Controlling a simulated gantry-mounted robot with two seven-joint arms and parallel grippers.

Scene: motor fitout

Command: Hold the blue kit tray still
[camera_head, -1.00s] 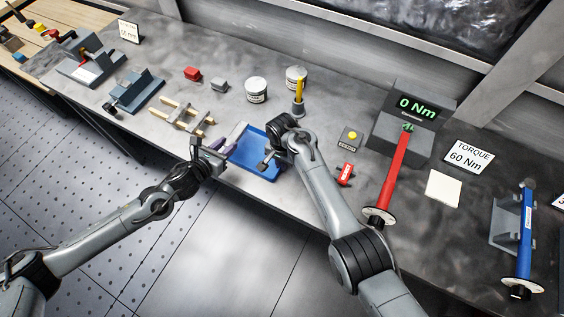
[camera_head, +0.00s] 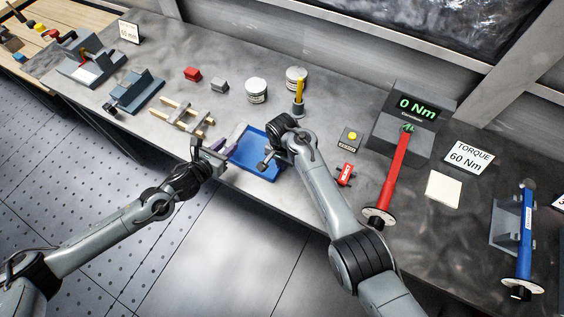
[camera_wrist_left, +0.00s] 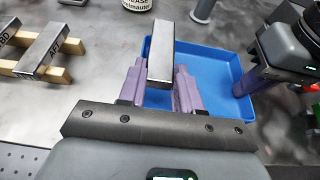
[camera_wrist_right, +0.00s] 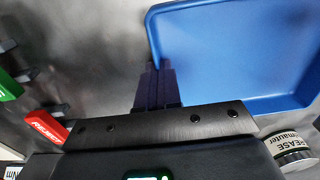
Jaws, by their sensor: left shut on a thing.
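The blue kit tray (camera_head: 254,163) lies near the front edge of the bench, with its bare floor visible in the right wrist view (camera_wrist_right: 235,55). My right gripper (camera_head: 266,157) is at the tray's right side. In the right wrist view its purple fingers (camera_wrist_right: 157,84) are close together, with the tray's side wall between them. My left gripper (camera_head: 224,147) is at the tray's left side. Its purple fingers (camera_wrist_left: 158,88) are shut on a grey metal bar (camera_wrist_left: 160,52), which is over the tray's left part in the left wrist view.
Wooden rails with grey bars (camera_head: 182,115) stand left of the tray. Two round tins (camera_head: 256,90) and a yellow-handled tool (camera_head: 299,95) are behind it. A red REJECT tag (camera_head: 345,174) and a red torque wrench (camera_head: 395,178) are to the right.

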